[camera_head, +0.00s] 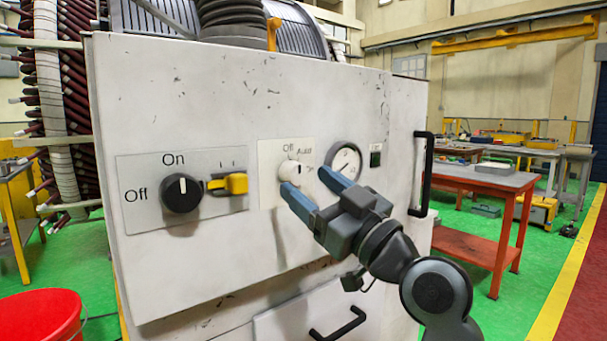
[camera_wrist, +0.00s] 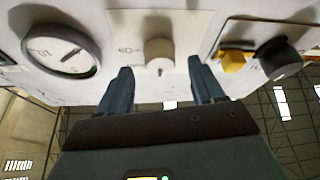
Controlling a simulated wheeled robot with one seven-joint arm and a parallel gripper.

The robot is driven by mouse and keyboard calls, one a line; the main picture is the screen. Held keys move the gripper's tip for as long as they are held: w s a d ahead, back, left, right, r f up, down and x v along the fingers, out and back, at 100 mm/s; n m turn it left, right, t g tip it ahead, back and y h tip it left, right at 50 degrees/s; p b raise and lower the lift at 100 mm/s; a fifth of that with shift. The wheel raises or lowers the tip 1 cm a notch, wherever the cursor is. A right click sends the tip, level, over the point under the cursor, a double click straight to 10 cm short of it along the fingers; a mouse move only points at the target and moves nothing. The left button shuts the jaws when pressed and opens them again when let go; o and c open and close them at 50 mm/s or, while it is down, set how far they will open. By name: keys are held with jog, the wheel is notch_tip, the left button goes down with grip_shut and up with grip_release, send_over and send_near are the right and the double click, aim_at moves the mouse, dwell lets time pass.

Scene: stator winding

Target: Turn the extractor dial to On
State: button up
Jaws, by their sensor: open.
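A white dial (camera_head: 289,170) sits on a pale plate (camera_head: 268,190) marked "Off" and "Auto"; a third label is partly hidden. A black dial (camera_head: 180,192) farther left has "Off" at its left and "On" above; its white line points up towards "On". No label naming the extractor is readable. My gripper (camera_head: 306,180) is open in front of the white dial. In the wrist view, which is upside down, the white dial (camera_wrist: 158,54) lies between and beyond the fingertips (camera_wrist: 162,82), apparently untouched. Its small dark mark faces the bottom of that view.
A yellow lever (camera_head: 229,184) sticks out beside the black dial. A round gauge (camera_head: 345,160) and a black door handle (camera_head: 423,173) are at the right of the white cabinet (camera_head: 220,90). A red bucket (camera_head: 40,318) stands at lower left, a red-legged table (camera_head: 480,180) at right.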

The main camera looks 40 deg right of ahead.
aim_at(294, 174)
jog(key=shift+x, duration=1.25)
jog(key=shift+c, duration=0.5)
jog(key=c, duration=1)
jog(key=shift+o, duration=0.2)
